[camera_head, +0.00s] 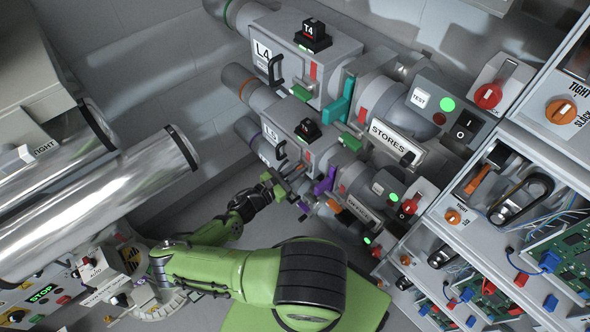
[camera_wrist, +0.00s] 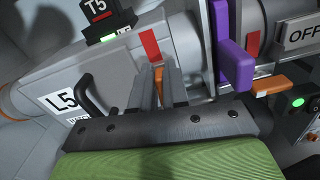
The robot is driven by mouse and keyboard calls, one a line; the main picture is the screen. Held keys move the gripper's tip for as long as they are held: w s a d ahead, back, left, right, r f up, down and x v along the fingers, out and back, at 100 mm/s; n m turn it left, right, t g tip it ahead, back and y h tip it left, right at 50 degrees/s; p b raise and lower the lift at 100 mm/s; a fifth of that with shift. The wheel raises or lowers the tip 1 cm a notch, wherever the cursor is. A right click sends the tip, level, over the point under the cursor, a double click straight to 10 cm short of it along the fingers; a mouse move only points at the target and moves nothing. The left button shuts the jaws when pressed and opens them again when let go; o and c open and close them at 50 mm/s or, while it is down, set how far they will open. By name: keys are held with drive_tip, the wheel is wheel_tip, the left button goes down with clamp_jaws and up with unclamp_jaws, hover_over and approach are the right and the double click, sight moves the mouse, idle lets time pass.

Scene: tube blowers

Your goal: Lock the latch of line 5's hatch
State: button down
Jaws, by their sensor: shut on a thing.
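Line 5's hatch (camera_wrist: 110,80) is a grey panel with an L5 label (camera_wrist: 60,103) and a black handle (camera_wrist: 92,94) in the wrist view. A red mark (camera_wrist: 149,43) is on the housing, just above a small orange latch (camera_wrist: 158,73). My gripper (camera_wrist: 160,72) has its two grey fingers around the latch and is shut on it. The fingers hide part of the latch, so its exact angle is hard to tell.
A purple lever (camera_wrist: 236,65) stands just right of my fingers, with an orange block (camera_wrist: 268,85) beside it. The T5 display (camera_wrist: 105,18) sits above the hatch. In the head view, line 4's housing (camera_head: 285,50) is above, steel pipes (camera_head: 100,190) are left, and racks (camera_head: 500,200) right.

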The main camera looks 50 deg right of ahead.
drive_tip(key=m, duration=0.3)
drive_tip(key=s+m+b, duration=0.1)
drive_tip(key=shift+a+f, duration=0.1)
drive_tip(key=shift+f, duration=0.15)
drive_tip(key=m, duration=0.1)
drive_tip(key=m+b, duration=0.1)
drive_tip(key=m, duration=0.3)
drive_tip(key=shift+s+a+f, duration=0.1)
drive_tip(key=shift+s+f, duration=0.25)
drive_tip(key=m, duration=0.1)
drive_tip(key=m+b, duration=0.1)
drive_tip(key=m, duration=0.1)
drive_tip(key=shift+s+f, duration=0.2)
drive_tip(key=shift+f, duration=0.15)
drive_tip(key=shift+f+m+b, duration=0.2)
drive_tip(key=shift+m+b, duration=0.25)
drive_tip(key=shift+m, duration=0.6)
drive_tip(key=shift+f+m+b, duration=0.15)
drive_tip(key=shift+m+b, duration=0.25)
drive_tip(key=shift+m, duration=0.65)
drive_tip(key=shift+a, duration=0.1)
drive_tip(key=c, duration=1.1)
unclamp_jaws()
drive_tip(key=shift+c, duration=0.2)
drive_tip(key=p+v, duration=0.1)
drive_tip(key=v, duration=1.4)
drive_tip(key=shift+a, duration=0.35)
